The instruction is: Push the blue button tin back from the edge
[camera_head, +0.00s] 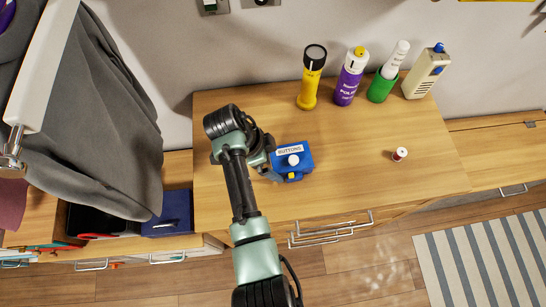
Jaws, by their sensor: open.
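The blue button tin (301,163) is marked "BUTTONS" and stands on the wooden dresser top (350,195), right of my arm and a little in from the front edge. It has a white round piece and a yellow piece on it. My gripper (268,172) is just left of the tin, close beside it and partly hidden by my own wrist. I cannot tell from this view whether it touches the tin. The gripper is open.
Behind stand a yellow torch (308,88), a purple polish can (346,84), a green holder with a white bottle (380,88) and a cream device (426,72). A small red-and-white spool (399,154) stands right. Grey cloth (100,110) hangs left. The middle is clear.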

